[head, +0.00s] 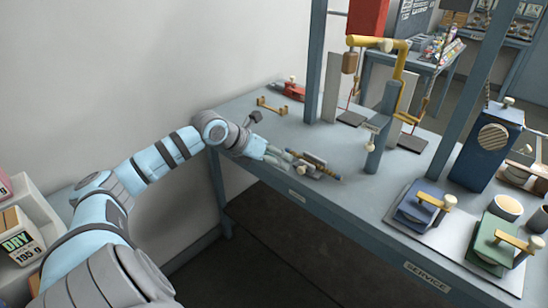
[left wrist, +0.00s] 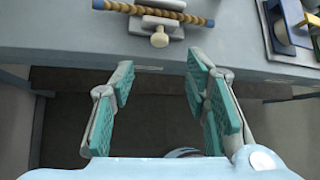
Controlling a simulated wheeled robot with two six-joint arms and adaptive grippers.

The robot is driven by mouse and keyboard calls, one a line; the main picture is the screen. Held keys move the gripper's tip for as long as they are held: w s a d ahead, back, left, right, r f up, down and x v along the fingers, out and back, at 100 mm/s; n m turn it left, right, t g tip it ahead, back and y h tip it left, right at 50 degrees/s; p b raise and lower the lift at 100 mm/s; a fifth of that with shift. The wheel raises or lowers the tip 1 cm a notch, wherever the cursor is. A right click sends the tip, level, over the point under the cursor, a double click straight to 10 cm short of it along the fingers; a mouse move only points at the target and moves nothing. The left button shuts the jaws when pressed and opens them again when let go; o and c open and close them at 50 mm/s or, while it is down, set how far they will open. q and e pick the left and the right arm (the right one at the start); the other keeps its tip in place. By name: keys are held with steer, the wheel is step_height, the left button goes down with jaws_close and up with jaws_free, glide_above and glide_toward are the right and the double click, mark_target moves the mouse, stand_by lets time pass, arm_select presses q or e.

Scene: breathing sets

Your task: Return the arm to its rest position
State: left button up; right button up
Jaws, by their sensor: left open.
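My left arm comes in from the left in the head view and reaches over the near left part of the service table (head: 345,185). My left gripper (head: 279,156) is close to the table's front edge, just left of a braided tan hose (head: 308,160) with blue ends. In the left wrist view my left gripper (left wrist: 158,85) has its teal-padded fingers wide apart with nothing between them. The hose (left wrist: 160,12) lies in a grey holder with a pale knob, ahead of the fingers and apart from them. My right gripper is in neither view.
A yellow-armed stand (head: 376,125) rises mid-table between blue-grey posts. A blue device (head: 418,205) and a green device (head: 493,240) sit on a plate at the right front. A red device (head: 290,90) is at the back left. A white wall is behind my arm; a shelf (head: 38,210) stands far left.

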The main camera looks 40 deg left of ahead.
arm_select(q)
steer(key=shift+s+r, duration=0.3)
steer(key=shift+r, duration=0.05)
stand_by(0.3)
